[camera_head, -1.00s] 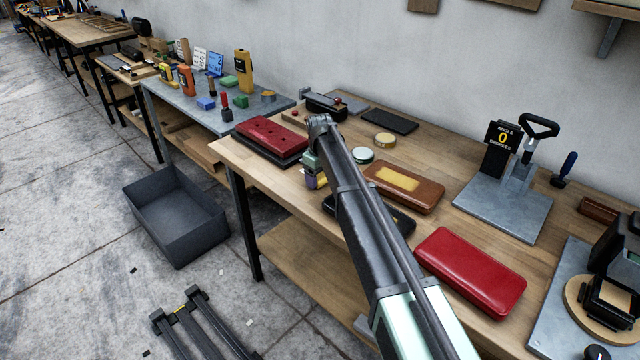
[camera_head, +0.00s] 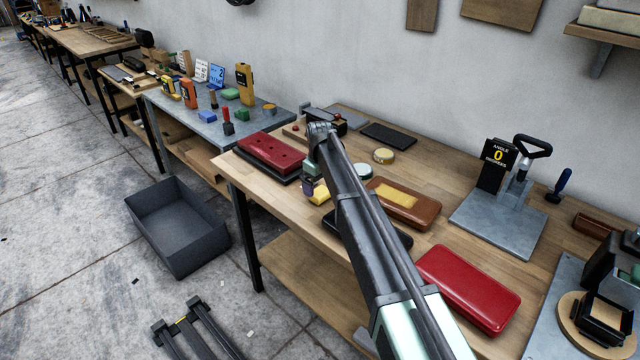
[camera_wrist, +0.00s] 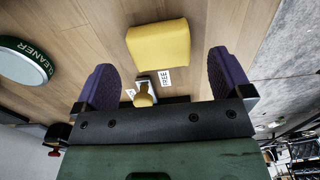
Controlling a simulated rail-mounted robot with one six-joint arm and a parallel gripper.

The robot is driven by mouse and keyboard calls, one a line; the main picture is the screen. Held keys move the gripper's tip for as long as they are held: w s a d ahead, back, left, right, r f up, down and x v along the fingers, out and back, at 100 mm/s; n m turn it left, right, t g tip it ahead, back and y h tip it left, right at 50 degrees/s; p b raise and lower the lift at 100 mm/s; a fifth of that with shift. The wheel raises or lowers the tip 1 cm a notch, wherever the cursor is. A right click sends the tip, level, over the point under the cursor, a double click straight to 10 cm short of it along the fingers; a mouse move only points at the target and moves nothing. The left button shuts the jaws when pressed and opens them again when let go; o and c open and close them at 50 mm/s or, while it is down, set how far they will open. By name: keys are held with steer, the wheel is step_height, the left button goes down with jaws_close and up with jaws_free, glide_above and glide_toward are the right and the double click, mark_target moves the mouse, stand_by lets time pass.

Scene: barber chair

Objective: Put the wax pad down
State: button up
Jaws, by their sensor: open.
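The wax pad (camera_wrist: 158,43), a plain yellow block, lies on the wooden bench top in the wrist view. It also shows in the head view (camera_head: 320,194) near the bench's front edge, partly hidden by my arm. My gripper (camera_wrist: 163,62) is open, its purple fingers spread wider than the pad, one towards each side. Clear gaps separate both fingers from the pad in the wrist view. In the head view my gripper (camera_head: 312,190) is just beside the pad, mostly hidden behind my arm.
A round cleaner tin (camera_wrist: 22,60) stands to the left in the wrist view. A red pad (camera_head: 270,153), a brown pad with a yellow patch (camera_head: 400,203) and a larger red pad (camera_head: 468,288) lie around on the bench. A grey bin (camera_head: 178,228) stands on the floor.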

mark_target(320, 192)
step_height(320, 192, up, 9)
steer(key=p, duration=0.7)
steer(key=s+d+m, duration=0.3)
steer(key=s+d, duration=0.4)
steer(key=s, duration=0.5)
steer(key=s+d+m, duration=0.3)
steer(key=s+d, duration=0.5)
steer(key=s, duration=0.4)
steer(key=s+d+m, duration=0.4)
steer(key=s+d, duration=0.4)
steer(key=s, duration=0.3)
steer(key=shift+s+d+f+b, duration=0.25)
steer(key=shift+s+f+b, duration=0.1)
steer(key=shift+s, duration=0.05)
steer(key=shift+c, duration=1.3)
steer(key=shift+f, duration=0.1)
